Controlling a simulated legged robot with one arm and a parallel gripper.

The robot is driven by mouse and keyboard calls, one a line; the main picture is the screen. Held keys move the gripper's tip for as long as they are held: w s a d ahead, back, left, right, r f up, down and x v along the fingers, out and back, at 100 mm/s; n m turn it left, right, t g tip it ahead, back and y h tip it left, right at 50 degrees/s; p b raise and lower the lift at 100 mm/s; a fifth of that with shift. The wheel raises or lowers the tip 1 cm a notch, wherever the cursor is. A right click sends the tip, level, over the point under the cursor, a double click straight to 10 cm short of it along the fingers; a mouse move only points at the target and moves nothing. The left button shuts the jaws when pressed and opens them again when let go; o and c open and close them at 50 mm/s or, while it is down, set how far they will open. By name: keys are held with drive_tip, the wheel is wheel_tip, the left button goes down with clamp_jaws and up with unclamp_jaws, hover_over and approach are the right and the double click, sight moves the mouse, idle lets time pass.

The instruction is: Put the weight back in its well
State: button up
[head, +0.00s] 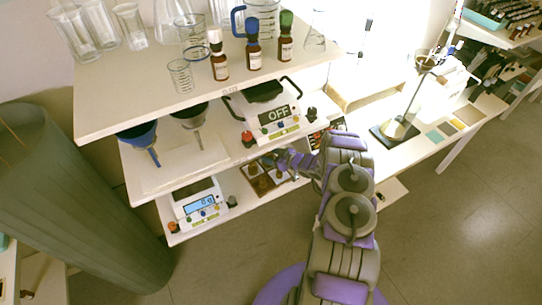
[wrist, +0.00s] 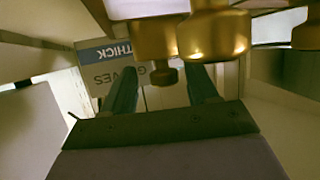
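My gripper (wrist: 162,85) shows in the wrist view as two dark fingers with a wide gap between them. Brass weights with knobs hang down from the top of this view, which looks upside down. The knob of a middle weight (wrist: 163,75) appears between the fingers, with space on both sides; I see no contact. A larger brass weight (wrist: 215,35) is just right of it.
A balance marked OFF (head: 275,115) stands on the middle shelf above the block. Another lit balance (head: 200,205) stands left of it. Bottles and glassware crowd the top shelf (head: 150,90). A box marked THICK GLOVES (wrist: 105,60) is behind the fingers in the wrist view.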

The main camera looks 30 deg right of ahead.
drive_tip(key=shift+s+r, duration=0.1)
drive_tip(key=shift+r, duration=0.05)
drive_tip(key=p+v, duration=0.1)
drive_tip(key=v, duration=1)
drive_tip(key=shift+s+d+r, duration=0.15)
drive_tip(key=shift+s, duration=0.15)
